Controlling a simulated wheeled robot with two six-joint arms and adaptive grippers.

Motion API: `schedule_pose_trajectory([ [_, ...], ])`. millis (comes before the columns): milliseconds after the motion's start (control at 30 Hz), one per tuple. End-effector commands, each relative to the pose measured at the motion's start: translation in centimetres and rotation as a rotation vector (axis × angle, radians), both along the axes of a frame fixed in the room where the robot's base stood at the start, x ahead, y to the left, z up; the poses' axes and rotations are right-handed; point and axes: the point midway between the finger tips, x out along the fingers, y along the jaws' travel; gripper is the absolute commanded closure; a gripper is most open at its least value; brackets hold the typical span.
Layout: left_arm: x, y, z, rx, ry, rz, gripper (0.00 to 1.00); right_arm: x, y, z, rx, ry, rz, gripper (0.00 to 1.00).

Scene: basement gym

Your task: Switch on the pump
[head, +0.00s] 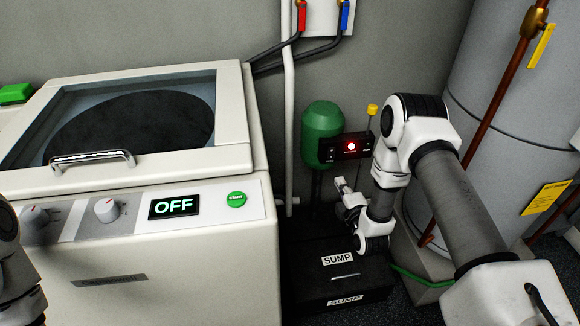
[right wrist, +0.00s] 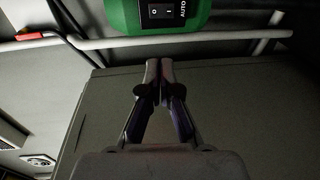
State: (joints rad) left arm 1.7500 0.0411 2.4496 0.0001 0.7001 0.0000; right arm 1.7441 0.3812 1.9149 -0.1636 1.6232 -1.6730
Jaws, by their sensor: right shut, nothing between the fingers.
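The pump (head: 322,122) is a green rounded body standing behind the black sump box (head: 310,262). A black control panel (head: 346,147) with a lit red lamp is on its right side. In the right wrist view the pump's green housing (right wrist: 118,16) is at the top, with a black rocker switch (right wrist: 161,13) marked O and AUTO. My right gripper (head: 340,184) is below the panel; in the right wrist view its fingertips (right wrist: 160,66) are together, empty, below the switch and apart from it. Only part of my left arm shows at the left edge; its gripper is out of view.
A grey tank (head: 500,130) and copper pipe stand at the right. A thin rod with a yellow cap (head: 372,109) rises beside the panel. A white pipe (head: 289,130) runs behind.

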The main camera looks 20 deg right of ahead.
Motion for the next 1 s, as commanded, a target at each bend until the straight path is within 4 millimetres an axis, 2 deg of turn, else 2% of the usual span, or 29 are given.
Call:
schedule_pose_trajectory([
  [33,0.0,0.0,-1.3,0.000,0.001,-0.001,0.60,-0.2,-0.9,-1.3,0.002,-0.004,-0.018,1.00],
  [133,0.0,0.0,-1.9,0.000,0.001,-0.001,0.60,-0.5,-1.6,-2.0,0.006,-0.001,-0.034,1.00],
  [567,0.0,0.0,-1.8,0.000,0.000,-0.001,0.60,-0.3,-1.6,-2.0,0.008,0.001,-0.033,1.00],
  [767,0.0,0.0,-2.2,0.000,0.001,-0.001,0.60,2.2,-2.2,-2.3,0.008,-0.001,-0.033,1.00],
  [1000,0.0,0.0,-2.9,0.000,0.000,-0.001,0.60,7.3,-3.4,-3.1,0.007,-0.002,-0.033,1.00],
])
